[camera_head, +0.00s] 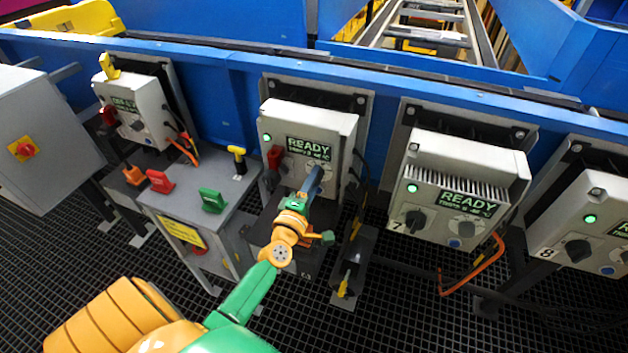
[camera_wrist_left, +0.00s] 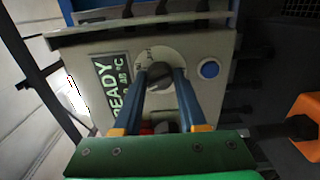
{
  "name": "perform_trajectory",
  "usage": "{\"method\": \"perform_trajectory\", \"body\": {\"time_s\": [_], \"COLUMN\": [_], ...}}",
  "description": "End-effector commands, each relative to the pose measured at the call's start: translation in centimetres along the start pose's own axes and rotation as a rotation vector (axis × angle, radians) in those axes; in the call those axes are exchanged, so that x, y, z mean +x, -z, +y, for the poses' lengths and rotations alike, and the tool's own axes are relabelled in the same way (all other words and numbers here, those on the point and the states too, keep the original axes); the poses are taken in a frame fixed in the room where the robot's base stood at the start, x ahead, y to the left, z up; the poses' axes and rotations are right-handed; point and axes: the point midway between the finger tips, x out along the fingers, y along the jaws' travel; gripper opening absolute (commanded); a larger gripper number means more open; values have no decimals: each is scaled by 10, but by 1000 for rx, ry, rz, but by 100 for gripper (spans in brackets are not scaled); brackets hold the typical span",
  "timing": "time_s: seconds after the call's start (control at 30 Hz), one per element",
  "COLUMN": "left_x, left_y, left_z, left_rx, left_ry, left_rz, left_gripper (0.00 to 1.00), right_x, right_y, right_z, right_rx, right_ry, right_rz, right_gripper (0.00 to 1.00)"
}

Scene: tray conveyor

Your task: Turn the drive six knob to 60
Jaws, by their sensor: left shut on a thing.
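The drive six box (camera_head: 308,122) is the grey unit left of the box marked 7. Its green display reads READY with a small temperature line, and a green light is lit. In the head view my left gripper (camera_head: 314,181) reaches its front face and hides the knob. In the left wrist view the round dark knob (camera_wrist_left: 160,76) sits on a pale dial (camera_wrist_left: 152,56). My left gripper's two blue fingers (camera_wrist_left: 161,84) stand on either side of the knob, shut on it. The knob's exact setting is too small to read. My right gripper is not in view.
Box 7 (camera_head: 458,190) and box 8 (camera_head: 592,222) stand to the right. A grey cabinet (camera_head: 172,203) with red and green blocks on top stands left of my gripper. A red handle (camera_head: 275,157) is beside drive six. A blue button (camera_wrist_left: 209,70) lies right of the knob.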

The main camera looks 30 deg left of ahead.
Motion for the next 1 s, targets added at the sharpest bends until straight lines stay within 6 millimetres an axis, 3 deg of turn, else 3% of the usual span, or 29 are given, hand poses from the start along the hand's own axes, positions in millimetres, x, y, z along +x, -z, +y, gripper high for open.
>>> {"method": "perform_trajectory", "body": {"time_s": [0.03,0.07,0.17,0.5,0.8,1.0], "left_x": [0,0,0,-4,-57,-72], "left_y": [0,0,0,0,0,0], "left_z": [-2,-2,-1,-1,-3,-1], "left_rx": [0,0,1,1,2,1], "left_ry": [4,3,3,1,4,2], "left_rz": [-2,-2,-2,-1,-1,-1], "left_gripper": [0,44,69,69,69,69], "right_x": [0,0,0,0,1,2], "right_y": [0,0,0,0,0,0], "right_z": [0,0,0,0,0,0], "right_rx": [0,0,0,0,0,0], "right_ry": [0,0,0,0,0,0], "right_rz": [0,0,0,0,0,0], "right_gripper": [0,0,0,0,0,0]}}
